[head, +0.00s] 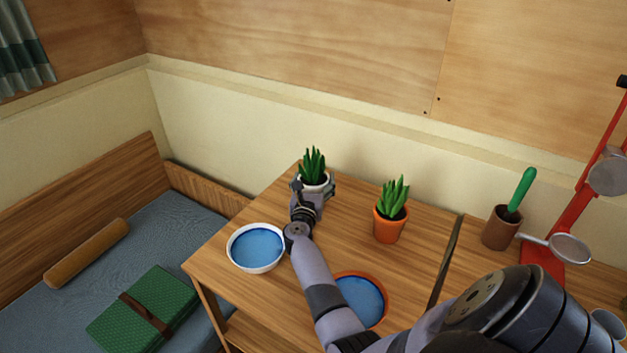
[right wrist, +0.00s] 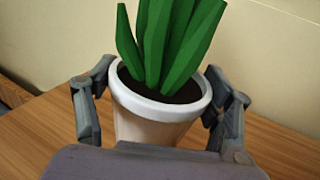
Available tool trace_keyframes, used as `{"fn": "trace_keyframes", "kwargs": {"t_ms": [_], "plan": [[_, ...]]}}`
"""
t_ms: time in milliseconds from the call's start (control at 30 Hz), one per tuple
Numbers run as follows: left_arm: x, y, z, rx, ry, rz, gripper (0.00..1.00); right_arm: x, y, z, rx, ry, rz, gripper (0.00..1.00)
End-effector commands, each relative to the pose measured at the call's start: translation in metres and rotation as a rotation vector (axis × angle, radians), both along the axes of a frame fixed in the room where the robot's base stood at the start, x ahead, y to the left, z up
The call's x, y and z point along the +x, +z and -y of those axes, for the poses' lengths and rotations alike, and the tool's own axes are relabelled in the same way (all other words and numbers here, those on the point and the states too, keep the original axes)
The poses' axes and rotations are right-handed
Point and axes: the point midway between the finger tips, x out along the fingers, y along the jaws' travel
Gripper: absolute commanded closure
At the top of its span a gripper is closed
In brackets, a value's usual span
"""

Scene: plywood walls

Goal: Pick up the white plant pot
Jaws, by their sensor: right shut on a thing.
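The white plant pot (head: 314,187) with a green spiky plant stands at the far left corner of the wooden table. My right gripper (head: 314,188) reaches it from the front. In the right wrist view the white pot (right wrist: 160,108) sits upright between the two fingers of the gripper (right wrist: 160,120), one on each side and shut on it. The fingertips are hidden behind the pot. I cannot tell whether the pot's base touches the table. My left gripper is not in view.
On the table (head: 330,245) are a white bowl (head: 232,262) with blue inside, an orange bowl (head: 383,308) partly behind my arm, and an orange pot (head: 389,230) with a plant. A brown pot (head: 500,230) and a red stand (head: 541,262) are at the right. The wall is close behind.

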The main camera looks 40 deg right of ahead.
Motion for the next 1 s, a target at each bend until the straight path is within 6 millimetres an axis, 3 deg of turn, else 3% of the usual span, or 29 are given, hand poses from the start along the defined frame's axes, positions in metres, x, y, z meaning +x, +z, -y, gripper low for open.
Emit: {"fn": "trace_keyframes", "kwargs": {"t_ms": [300,667,867,1000], "plan": [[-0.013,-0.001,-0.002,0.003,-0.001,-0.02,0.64,0.001,0.005,0.001,-0.006,0.0,0.007,0.76],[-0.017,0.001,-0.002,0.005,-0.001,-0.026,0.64,0.001,0.011,0.0,-0.003,0.0,0.007,0.76],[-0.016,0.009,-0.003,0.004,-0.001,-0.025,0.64,0.001,0.035,0.0,-0.002,-0.001,0.01,0.76],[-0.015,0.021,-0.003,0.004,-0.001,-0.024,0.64,0.001,0.067,0.0,0.0,0.0,0.013,0.76]]}}
